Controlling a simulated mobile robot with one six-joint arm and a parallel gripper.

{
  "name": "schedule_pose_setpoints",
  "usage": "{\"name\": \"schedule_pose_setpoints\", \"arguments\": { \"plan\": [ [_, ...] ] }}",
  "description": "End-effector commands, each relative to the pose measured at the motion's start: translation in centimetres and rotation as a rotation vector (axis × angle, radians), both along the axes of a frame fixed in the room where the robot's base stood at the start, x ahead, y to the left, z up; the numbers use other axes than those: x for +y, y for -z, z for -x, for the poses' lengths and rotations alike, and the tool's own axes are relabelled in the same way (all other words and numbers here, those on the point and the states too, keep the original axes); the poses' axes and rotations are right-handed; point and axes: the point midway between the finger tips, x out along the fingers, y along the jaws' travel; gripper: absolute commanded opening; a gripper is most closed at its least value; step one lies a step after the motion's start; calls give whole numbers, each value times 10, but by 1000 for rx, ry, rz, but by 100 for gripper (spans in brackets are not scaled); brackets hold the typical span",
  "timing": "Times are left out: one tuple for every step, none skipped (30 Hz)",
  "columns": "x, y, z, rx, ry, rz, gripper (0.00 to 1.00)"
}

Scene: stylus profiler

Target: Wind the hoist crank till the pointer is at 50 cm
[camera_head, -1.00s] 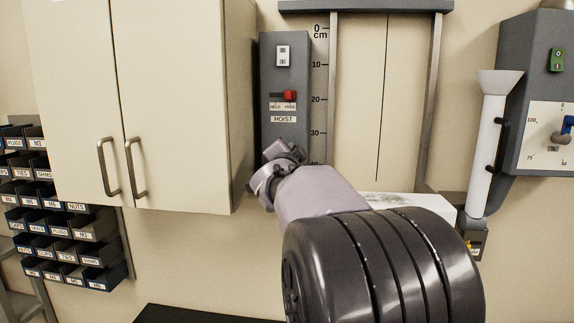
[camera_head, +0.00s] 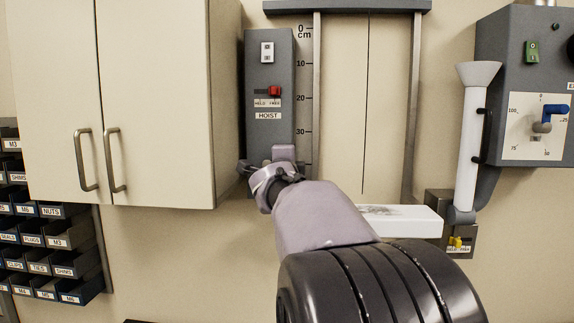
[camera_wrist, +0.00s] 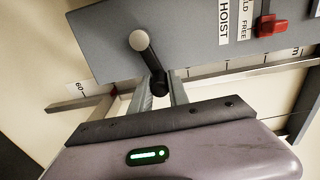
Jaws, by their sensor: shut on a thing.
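The hoist panel (camera_head: 268,135) is a grey upright box with a HOIST label. Its crank (camera_wrist: 139,40) shows in the wrist view as a black arm with a pale round knob at one end. My gripper (camera_wrist: 158,90) is shut on the black end of the crank; the fingers partly hide it. In the head view my gripper (camera_head: 266,178) covers the panel's lower part. The cm scale (camera_head: 303,98) shows 0 to 30; my arm hides the rest. In the wrist view a small red mark, perhaps the pointer (camera_wrist: 107,92), lies beside the 60 label. Its exact reading is unclear.
A red lever (camera_head: 274,91) sits at the FREE side of the HOLD/FREE plate. A cabinet (camera_head: 160,100) hangs close left of the panel, with bins (camera_head: 50,240) below it.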

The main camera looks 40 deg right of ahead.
Motion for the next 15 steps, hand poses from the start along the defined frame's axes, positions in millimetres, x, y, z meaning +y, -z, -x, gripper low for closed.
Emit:
{"name": "schedule_pose_setpoints", "arguments": {
  "plan": [
    [0, 2, 0, -6, 0, -7, 0],
    [0, 3, 0, -9, 0, -11, 0],
    [0, 3, 0, -14, 0, -15, 0],
    [0, 3, 0, -16, 0, -16, 0],
    [0, 3, 0, -18, 0, -18, 0],
    [0, 3, 0, -21, 0, -20, 0],
    [0, 3, 0, -22, 0, -21, 0],
    [0, 3, 0, -22, 0, -22, 0],
    [0, 3, 0, -23, 0, -22, 0],
    [0, 3, 0, -23, 0, -22, 0],
    [0, 3, 0, -23, 0, -22, 0],
    [0, 3, 0, -23, 0, -22, 0],
    [0, 3, 0, -23, 0, -22, 0],
    [0, 3, 0, -23, 0, -22, 0],
    [0, 3, 0, -23, 0, -22, 0]
  ]
}}
